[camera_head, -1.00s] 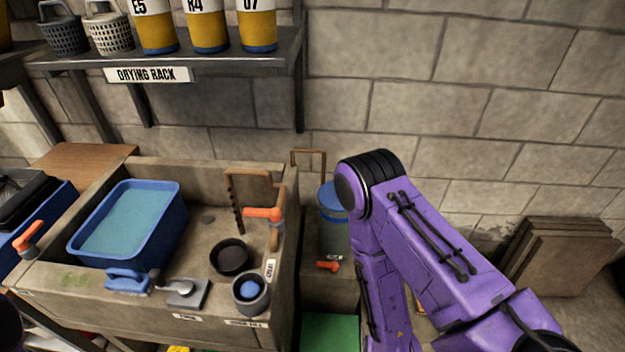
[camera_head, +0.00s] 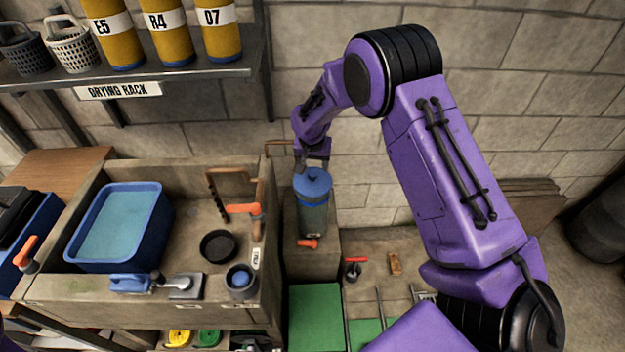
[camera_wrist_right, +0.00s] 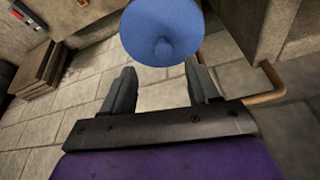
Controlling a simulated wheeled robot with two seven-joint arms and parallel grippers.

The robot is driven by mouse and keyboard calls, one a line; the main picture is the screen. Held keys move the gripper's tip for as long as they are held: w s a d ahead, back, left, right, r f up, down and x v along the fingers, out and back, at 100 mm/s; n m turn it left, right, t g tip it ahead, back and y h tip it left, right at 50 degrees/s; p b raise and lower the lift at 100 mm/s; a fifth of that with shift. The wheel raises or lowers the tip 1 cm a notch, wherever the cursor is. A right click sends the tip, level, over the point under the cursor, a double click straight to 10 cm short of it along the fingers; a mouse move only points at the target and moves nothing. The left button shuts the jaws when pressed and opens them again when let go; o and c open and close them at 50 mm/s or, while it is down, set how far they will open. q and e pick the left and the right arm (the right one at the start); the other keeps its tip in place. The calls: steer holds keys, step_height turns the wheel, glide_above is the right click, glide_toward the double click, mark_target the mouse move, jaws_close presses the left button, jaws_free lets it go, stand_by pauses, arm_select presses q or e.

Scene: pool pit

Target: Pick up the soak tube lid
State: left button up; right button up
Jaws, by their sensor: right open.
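The soak tube lid (camera_head: 313,180) is a round blue cap with a small central knob. It sits on top of the upright blue-grey soak tube (camera_head: 313,220), right of the sink. In the right wrist view the lid (camera_wrist_right: 163,32) shows as a blue disc with its knob, just beyond the fingertips. My right gripper (camera_head: 313,162) is open, just above and behind the lid in the head view. Its two dark fingers (camera_wrist_right: 159,72) stand apart with nothing between them. My left gripper is not in view.
The stone sink (camera_head: 190,290) with a blue water tub (camera_head: 118,225) is left of the tube. A red-orange valve (camera_head: 307,244) is at the tube's base. The drying rack shelf (camera_head: 180,78) is up left. The block wall is close behind.

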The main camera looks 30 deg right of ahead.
mark_target(312, 173)
steer(key=x, duration=0.1)
steer(key=p+x, duration=0.1)
steer(key=x, duration=0.2)
steer(key=shift+a, duration=0.35)
steer(key=shift+w+d+f, duration=0.1)
steer(key=shift+w+f, duration=0.1)
steer(key=shift+f, duration=0.3)
jaws_close()
steer(key=shift+r, duration=0.1)
